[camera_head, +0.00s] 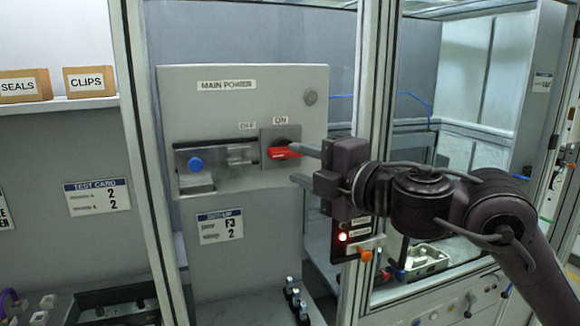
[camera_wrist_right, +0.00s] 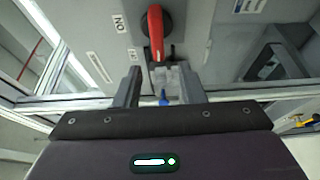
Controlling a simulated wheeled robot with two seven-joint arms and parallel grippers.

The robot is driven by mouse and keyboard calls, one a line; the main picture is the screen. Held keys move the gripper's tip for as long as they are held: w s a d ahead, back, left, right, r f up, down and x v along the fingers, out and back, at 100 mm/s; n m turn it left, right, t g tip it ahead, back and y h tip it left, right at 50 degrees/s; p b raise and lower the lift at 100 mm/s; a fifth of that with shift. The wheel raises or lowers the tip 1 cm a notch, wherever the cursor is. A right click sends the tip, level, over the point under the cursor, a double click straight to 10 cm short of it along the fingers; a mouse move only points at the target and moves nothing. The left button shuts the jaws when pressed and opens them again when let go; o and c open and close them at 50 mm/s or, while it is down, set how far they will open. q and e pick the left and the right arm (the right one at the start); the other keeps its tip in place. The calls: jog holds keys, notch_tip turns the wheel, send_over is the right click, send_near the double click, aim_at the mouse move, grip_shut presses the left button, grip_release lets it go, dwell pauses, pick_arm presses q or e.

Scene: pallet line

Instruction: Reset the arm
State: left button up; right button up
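My right gripper (camera_head: 297,164) is in front of the main power panel (camera_head: 300,88), reaching in from the right. Its two fingers are apart with a gap between them, and nothing is clasped. The red switch handle (camera_head: 283,153) lies about level on its dark mount, under the ON label. In the wrist view the red handle (camera_wrist_right: 155,30) points toward the gap between the fingers of the right gripper (camera_wrist_right: 160,82); whether it touches a finger cannot be told. My left gripper is out of view.
A cabinet frame post (camera_head: 372,60) stands close to my right arm. A red-lit control box (camera_head: 345,237) is below the gripper. SEALS (camera_head: 22,86) and CLIPS (camera_head: 88,83) boxes sit on the left shelf.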

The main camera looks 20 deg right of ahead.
notch_tip(320, 180, down, 22)
jog(key=a+m+g+h, duration=0.2)
jog(key=m+h, duration=0.3)
jog(key=m, duration=0.6)
jog(key=s+d+f+m+g+h, duration=0.25)
jog(key=s+f+m+g, duration=0.75)
jog(key=s+f, duration=1.25)
notch_tip(320, 180, down, 28)
jog(key=g, duration=0.2)
jog(key=s+d+f, duration=0.2)
jog(key=s+f, duration=0.8)
jog(key=s+d+f+g, duration=0.1)
jog(key=s+d+f, duration=0.1)
jog(key=s+f, duration=0.8)
jog(key=shift+s+d+f, duration=0.2)
jog(key=shift+s+f, duration=0.2)
jog(key=shift+f, duration=0.4)
